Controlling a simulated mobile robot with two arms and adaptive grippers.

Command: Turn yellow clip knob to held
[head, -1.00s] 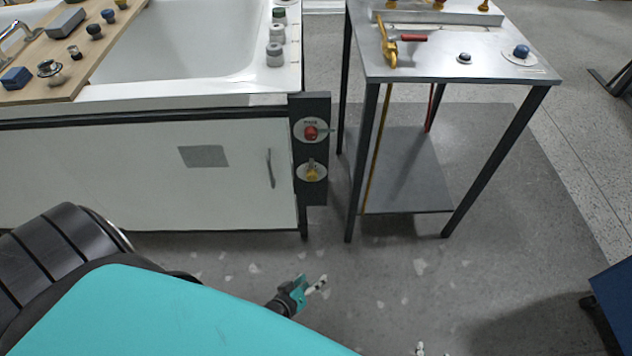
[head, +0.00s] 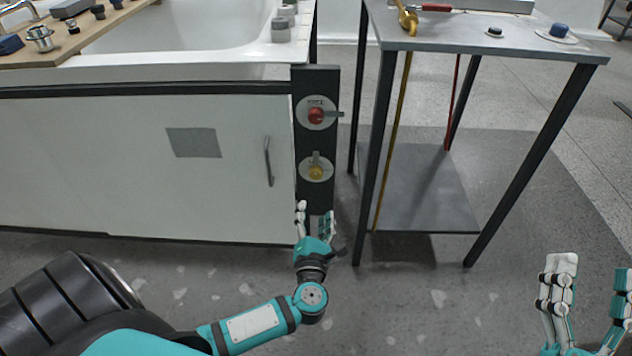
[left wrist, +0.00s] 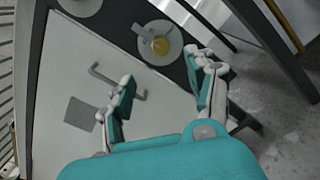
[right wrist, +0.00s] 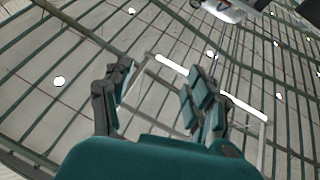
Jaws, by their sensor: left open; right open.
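The yellow clip knob (head: 316,172) sits on a round pale plate low on the dark upright panel (head: 318,195) at the tub's right corner. Its small grey lever points up in the head view. In the left wrist view the knob (left wrist: 160,46) shows beyond the fingers, near the top. My left gripper (head: 315,212) is open and empty, just below the knob and apart from it. My right gripper (head: 592,285) is open and empty at the lower right, well away from the panel. In the right wrist view its fingers (right wrist: 155,95) point at the ceiling.
A red knob (head: 317,115) with a grey lever sits above the yellow one. The white cabinet front (head: 90,165) with a thin handle (head: 268,162) lies left of the panel. A metal table (head: 470,45) stands to the right. Open floor lies below the panel.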

